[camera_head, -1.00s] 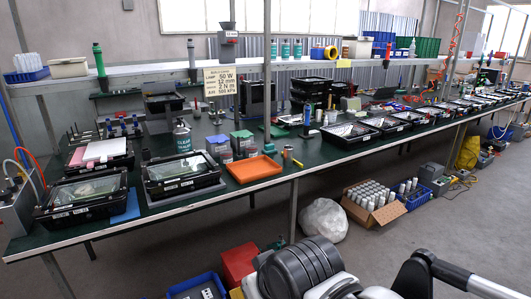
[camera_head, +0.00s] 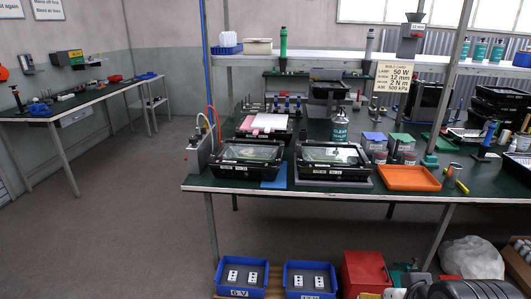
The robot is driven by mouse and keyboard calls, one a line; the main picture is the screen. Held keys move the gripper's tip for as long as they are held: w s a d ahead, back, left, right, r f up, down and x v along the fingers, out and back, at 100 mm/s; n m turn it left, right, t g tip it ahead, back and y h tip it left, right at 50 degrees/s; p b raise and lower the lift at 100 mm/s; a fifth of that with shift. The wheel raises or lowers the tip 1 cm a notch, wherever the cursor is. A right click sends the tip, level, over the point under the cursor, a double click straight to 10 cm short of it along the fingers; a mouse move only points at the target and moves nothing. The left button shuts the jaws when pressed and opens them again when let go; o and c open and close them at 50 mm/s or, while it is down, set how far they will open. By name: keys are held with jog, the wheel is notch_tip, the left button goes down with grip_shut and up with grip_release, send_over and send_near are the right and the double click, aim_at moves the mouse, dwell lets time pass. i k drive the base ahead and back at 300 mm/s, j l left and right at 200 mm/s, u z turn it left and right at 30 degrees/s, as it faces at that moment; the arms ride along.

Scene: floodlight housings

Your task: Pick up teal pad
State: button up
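I cannot single out a teal pad with certainty. A flat blue piece (camera_head: 275,178) lies on the green bench between two black floodlight housings, partly under the left housing (camera_head: 247,158). A green block-like top (camera_head: 402,139) and a blue one (camera_head: 374,137) sit over reddish jars behind the orange tray. A small teal item (camera_head: 430,160) stands right of them, too small to make out. My gripper is not in view, and only dark rounded parts show at the lower right edge.
The right housing (camera_head: 333,162) and orange tray (camera_head: 408,178) line the front of the bench (camera_head: 230,187). Blue bins (camera_head: 240,279) and a red box (camera_head: 364,270) stand below. A second table (camera_head: 85,98) is at the far left, with open floor between.

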aim_at(429, 160)
jog(key=i+l+z, duration=0.1)
jog(key=i+l, duration=0.5)
jog(key=i+l+z, duration=0.1)
jog(key=i+l, duration=0.45)
jog(key=i+l+z, duration=0.1)
jog(key=i+l, duration=0.4)
jog(key=i, duration=0.25)
jog(key=i+l, duration=0.45)
jog(key=i, duration=0.2)
jog(key=l+z, duration=0.05)
